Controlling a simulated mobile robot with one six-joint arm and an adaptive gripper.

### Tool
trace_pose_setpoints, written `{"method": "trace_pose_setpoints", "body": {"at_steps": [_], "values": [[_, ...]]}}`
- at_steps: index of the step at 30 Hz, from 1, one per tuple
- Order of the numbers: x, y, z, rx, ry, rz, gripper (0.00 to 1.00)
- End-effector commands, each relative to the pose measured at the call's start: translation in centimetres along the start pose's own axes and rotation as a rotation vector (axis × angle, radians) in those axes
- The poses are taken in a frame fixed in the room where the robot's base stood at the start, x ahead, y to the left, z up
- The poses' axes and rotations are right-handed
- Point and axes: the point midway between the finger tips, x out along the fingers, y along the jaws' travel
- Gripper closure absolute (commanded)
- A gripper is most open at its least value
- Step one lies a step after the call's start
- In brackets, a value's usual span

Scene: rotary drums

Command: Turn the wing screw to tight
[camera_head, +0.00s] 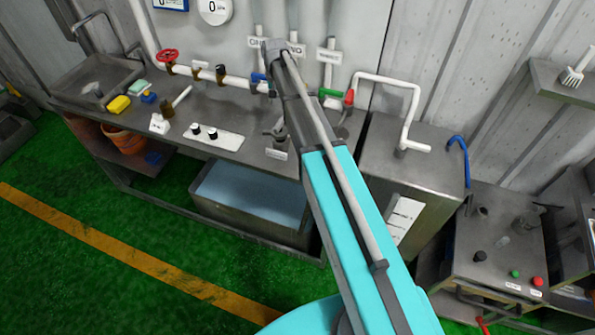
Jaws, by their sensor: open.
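I cannot pick out the wing screw for certain. A small grey metal fitting (278,132) stands on the workbench beside my arm, behind a small white label (277,154). It is partly covered by my arm, and its shape is too small to tell whether it is the wing screw. Another grey metal fitting (525,224) sits on top of the metal box at the right, also too small to name surely. My arm reaches up through the middle of the view to the pipes. My gripper does not show; the arm hides that area.
The metal workbench (215,100) carries a yellow sponge (119,104), a switch panel (216,137) and small tools. Pipes with a red handwheel (168,56) run behind it. A water tank (250,200) stands below. A control box (495,265) stands at right. Green floor is free at left.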

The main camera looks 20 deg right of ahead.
Motion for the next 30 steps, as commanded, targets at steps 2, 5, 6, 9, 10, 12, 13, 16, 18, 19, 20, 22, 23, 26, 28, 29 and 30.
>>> {"method": "trace_pose_setpoints", "body": {"at_steps": [2,5,6,9,10,12,13,16,18,19,20,22,23,26,28,29,30], "values": [[-0.9,0.0,0.0,0.0,0.0,0.0,0.43],[-1.5,0.0,0.0,0.0,0.0,0.0,0.43],[-1.7,0.0,0.0,0.0,0.0,0.0,0.43],[-2.2,0.0,0.0,0.0,0.0,0.0,0.43],[-2.4,0.0,0.0,0.0,0.0,0.0,0.43],[-1.5,0.2,0.8,-0.012,0.0,0.0,0.43],[-1.3,0.3,1.1,-0.017,0.0,0.0,0.43],[-0.8,0.6,1.9,-0.034,0.0,0.0,0.43],[-0.4,0.8,2.7,-0.049,0.0,0.0,0.43],[-0.2,0.8,3.0,-0.055,0.0,0.0,0.43],[-0.1,0.9,3.2,-0.061,0.0,0.0,0.43],[0.4,1.1,4.1,-0.078,0.0,0.0,0.43],[0.6,1.3,4.4,-0.085,0.0,0.0,0.43],[1.3,1.6,5.6,-0.111,0.0,0.0,0.43],[1.8,1.8,6.5,-0.129,0.0,0.0,0.43],[1.9,1.9,6.8,-0.137,0.0,0.0,0.43],[2.2,2.1,7.3,-0.146,0.0,0.0,0.43]]}}
